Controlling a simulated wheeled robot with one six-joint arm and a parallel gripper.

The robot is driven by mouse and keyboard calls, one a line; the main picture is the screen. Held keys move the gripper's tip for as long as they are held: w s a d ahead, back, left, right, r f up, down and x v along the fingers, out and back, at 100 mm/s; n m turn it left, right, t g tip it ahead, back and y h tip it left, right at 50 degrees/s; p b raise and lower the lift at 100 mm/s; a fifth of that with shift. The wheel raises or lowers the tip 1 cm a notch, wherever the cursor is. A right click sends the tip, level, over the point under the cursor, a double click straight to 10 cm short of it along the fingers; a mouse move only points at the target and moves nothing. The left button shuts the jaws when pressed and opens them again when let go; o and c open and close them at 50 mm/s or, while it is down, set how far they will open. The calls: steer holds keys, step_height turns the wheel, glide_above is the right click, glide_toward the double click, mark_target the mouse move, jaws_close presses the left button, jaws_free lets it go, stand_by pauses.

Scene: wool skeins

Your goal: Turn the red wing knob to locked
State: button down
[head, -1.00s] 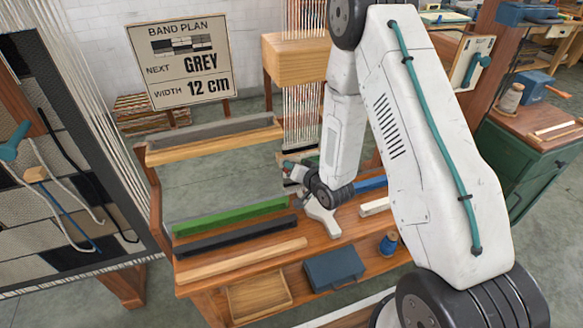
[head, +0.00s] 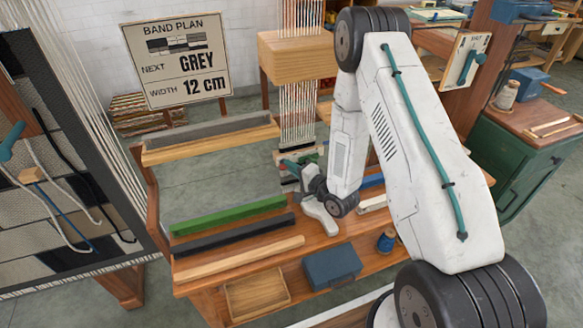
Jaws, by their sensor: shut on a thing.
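My gripper (head: 297,176) is at the back edge of the wooden bench, in the middle of the head view, below the hanging white warp threads. Its fingers are small in the picture and point left and away from me. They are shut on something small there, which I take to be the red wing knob. The knob is mostly hidden by the fingers and wrist, so its angle and any lock mark cannot be read.
A wooden bench (head: 190,276) carries a green bar (head: 228,215), a black bar (head: 232,234) and a pale wood bar (head: 240,257). A blue box (head: 332,265) and a blue spool (head: 386,241) sit lower at the front. A band plan sign (head: 178,60) stands behind.

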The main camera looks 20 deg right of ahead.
steer(key=shift+w, duration=0.15)
stand_by(0.4)
steer(key=c, duration=1.5)
jaws_free()
steer(key=v, duration=0.8)
steer(key=shift+f, duration=0.1)
steer(key=shift+w, duration=0.15)
